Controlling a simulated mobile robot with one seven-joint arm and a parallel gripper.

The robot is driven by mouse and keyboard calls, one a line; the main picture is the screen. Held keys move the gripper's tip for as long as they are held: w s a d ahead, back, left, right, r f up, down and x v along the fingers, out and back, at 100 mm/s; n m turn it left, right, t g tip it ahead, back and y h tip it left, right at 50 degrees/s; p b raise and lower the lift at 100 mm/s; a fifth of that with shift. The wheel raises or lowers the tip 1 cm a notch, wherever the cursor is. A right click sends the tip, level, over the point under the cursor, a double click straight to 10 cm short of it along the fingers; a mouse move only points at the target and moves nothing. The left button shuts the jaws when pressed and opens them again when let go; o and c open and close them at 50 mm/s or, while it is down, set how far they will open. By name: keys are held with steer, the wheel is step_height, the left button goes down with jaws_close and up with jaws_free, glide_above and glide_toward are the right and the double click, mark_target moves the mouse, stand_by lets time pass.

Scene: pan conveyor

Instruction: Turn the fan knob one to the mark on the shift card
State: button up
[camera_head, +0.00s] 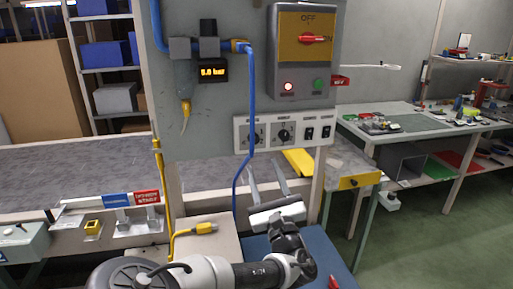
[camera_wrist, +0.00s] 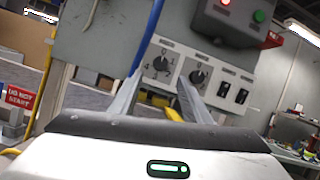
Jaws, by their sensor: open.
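A white control plate carries two dark rotary knobs, a left knob (camera_head: 253,135) and a right knob (camera_head: 284,133). The left knob (camera_wrist: 160,63) and right knob (camera_wrist: 197,76) also show in the wrist view, with marks around their dials. The labels are too small to read, so I cannot tell which is fan knob one. My gripper (camera_head: 266,169) is open and empty, its fingers pointing up toward the plate from below. In the wrist view the fingertips (camera_wrist: 159,84) appear just under the knobs; contact is not visible. I cannot identify the shift card.
Two black switches (camera_head: 317,133) sit right of the knobs. Above is a grey box with a red OFF handle (camera_head: 315,39). A yellow piece (camera_head: 298,161) lies behind the gripper. A conveyor belt (camera_head: 70,180) runs left.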

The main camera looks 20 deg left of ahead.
mark_target(254, 141)
steer(key=x, duration=0.9)
steer(key=shift+w+a, duration=0.1)
steer(key=c, duration=1)
steer(key=shift+c, duration=0.2)
steer(key=shift+m, duration=0.3)
